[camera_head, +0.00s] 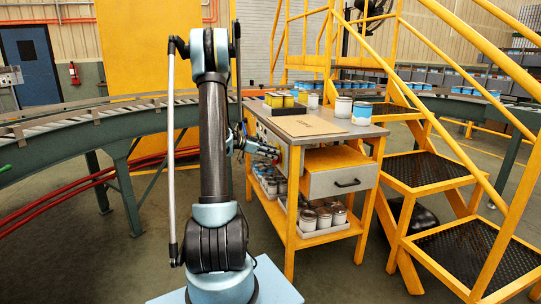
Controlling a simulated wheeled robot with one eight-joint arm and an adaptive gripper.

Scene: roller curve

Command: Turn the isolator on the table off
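The table (340,131) is a yellow-framed workbench with a grey top, standing right of my arm. A small pale panel (265,133) with dark details shows on its left side, under the top. It may carry the isolator, but it is too small and too covered to tell the switch or its position. My gripper (274,153) is at the table's left side, just below the panel's visible part. I cannot tell whether it touches anything or whether its fingers are open.
A brown sheet (306,125), a blue-labelled can (362,113) and other tins stand on the table. Grey cans (323,217) fill its lower shelf. A roller conveyor (60,138) curves behind on the left. Yellow stairs (425,170) stand close on the right. The left foreground floor is clear.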

